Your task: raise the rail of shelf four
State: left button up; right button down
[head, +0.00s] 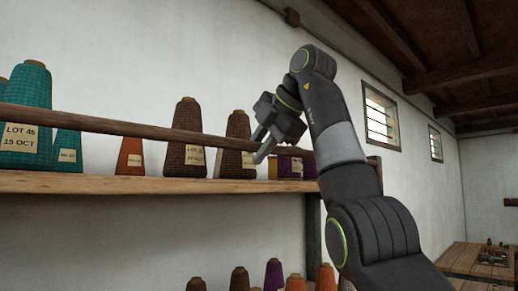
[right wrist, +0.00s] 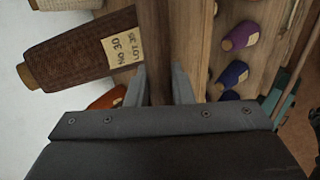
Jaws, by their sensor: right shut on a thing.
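A long dark wooden rail (head: 110,125) runs across the front of the upper shelf (head: 130,185), above its board and in front of the yarn cones. My right gripper (head: 262,145) is at the rail towards its right end. In the right wrist view the rail (right wrist: 156,45) passes between the two fingers (right wrist: 158,88), which are shut on it. The rail's far right end is partly hidden by my right arm. My left gripper is in neither view.
Teal cones (head: 30,95), an orange cone (head: 130,157) and brown cones (head: 186,140) stand on the shelf behind the rail. More cones (head: 273,275) stand below. A table (head: 470,262) is at the far right.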

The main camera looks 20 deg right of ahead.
jog(key=shift+r, duration=0.2)
jog(key=c, duration=1.5)
grip_release()
jog(key=shift+c, duration=0.2)
jog(key=shift+o, duration=1.1)
jog(key=shift+f, duration=0.15)
jog(key=shift+s+d+r, duration=0.1)
jog(key=shift+s+r, duration=0.15)
jog(key=p+v, duration=0.1)
jog(key=v, duration=1.5)
jog(key=shift+s+d, duration=0.15)
jog(key=shift+s, duration=0.1)
